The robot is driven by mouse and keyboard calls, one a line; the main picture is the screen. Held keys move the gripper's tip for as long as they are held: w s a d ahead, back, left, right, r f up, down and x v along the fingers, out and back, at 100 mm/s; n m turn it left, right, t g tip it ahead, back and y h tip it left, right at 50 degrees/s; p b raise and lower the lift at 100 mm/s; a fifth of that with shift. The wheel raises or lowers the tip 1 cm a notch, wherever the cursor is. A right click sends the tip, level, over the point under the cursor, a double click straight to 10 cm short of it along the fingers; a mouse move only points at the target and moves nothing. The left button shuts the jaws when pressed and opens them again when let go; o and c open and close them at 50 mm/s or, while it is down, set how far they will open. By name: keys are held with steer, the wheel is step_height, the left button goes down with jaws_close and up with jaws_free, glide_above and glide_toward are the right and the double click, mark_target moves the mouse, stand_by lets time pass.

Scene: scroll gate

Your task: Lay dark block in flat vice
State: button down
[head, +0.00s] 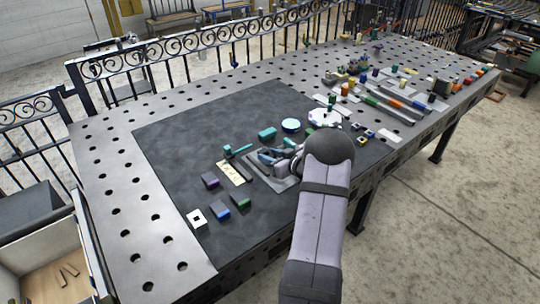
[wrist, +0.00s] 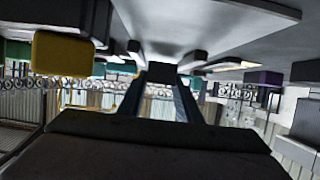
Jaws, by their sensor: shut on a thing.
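The flat vice (head: 256,171) is a grey metal fixture on the dark mat, partly covered by my arm in the head view. My gripper (wrist: 162,88) shows in the wrist view as two dark fingers shut on a small dark block (wrist: 161,73). In the head view my forearm and wrist hide most of the gripper, and I cannot make out the held block there. The gripper is over or beside the vice. I cannot tell whether the block touches the vice.
The dark mat (head: 170,155) holds a purple-topped block (head: 210,181), a blue block (head: 220,210), a green block (head: 241,202), a white square (head: 196,218), a cream strip (head: 230,172), a teal hammer (head: 237,152) and a pale disc (head: 291,125). Many small parts crowd the right. The mat's left is clear.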

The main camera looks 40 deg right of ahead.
steer(key=shift+f+b, duration=0.4)
steer(key=shift+f, duration=0.1)
stand_by(0.3)
steer(key=c, duration=1.3)
jaws_free()
steer(key=shift+f, duration=0.1)
steer(key=shift+r+p, duration=0.5)
steer(key=shift+r, duration=0.3)
steer(key=b+v, duration=0.2)
steer(key=v, duration=1)
steer(key=shift+s+f, duration=0.1)
steer(key=shift+f, duration=0.1)
